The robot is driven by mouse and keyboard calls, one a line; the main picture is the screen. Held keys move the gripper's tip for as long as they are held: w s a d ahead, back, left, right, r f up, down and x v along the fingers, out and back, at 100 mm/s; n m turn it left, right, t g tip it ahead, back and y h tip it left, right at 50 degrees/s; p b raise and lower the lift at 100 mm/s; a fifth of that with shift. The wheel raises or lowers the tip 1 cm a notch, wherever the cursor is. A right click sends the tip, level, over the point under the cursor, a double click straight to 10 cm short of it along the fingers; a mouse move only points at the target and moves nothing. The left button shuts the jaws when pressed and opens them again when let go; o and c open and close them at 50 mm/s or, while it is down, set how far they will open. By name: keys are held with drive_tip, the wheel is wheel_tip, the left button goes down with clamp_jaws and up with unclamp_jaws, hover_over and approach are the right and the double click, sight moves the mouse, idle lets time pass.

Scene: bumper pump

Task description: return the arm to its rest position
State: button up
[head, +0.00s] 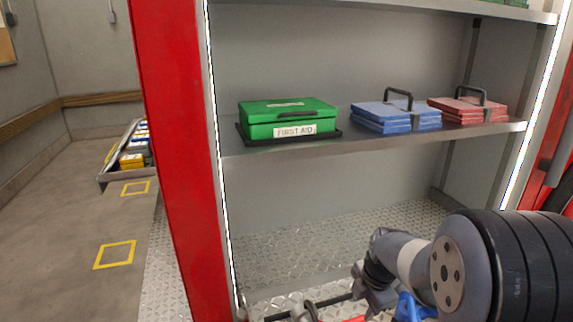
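My arm (405,258) enters from the lower right in the head view, its large black-ringed joint in front of the cabinet's lower right part. The arm reaches left and then bends down in front of the cabinet's lower compartment. I cannot make out my gripper or its fingers; the arm's lower end runs towards the bottom edge of the picture. I cannot tell whether anything is held. A small blue part (408,308) shows below the arm, cut off by the picture edge; I cannot tell what it is.
A green first aid box (288,113) lies on the cabinet shelf (380,142), with blue cases (396,117) and red cases (468,112) to its right. A red post (180,160) stands left. An open drawer (128,160) juts out beyond it. Floor at left is clear.

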sight(360, 320)
drive_tip(key=f, duration=0.4)
drive_tip(key=w+f+b, duration=0.1)
drive_tip(key=f, duration=0.1)
drive_tip(key=shift+a+f, duration=0.25)
drive_tip(key=shift+f, duration=0.05)
drive_tip(key=shift+s+r+m+p, duration=0.1)
drive_tip(key=shift+r+m+p, duration=0.15)
drive_tip(key=shift+m+p, duration=0.1)
drive_tip(key=shift+s+d+m, duration=0.1)
drive_tip(key=shift+s+m, duration=0.35)
drive_tip(key=shift+m, duration=0.3)
drive_tip(key=shift+p, duration=0.3)
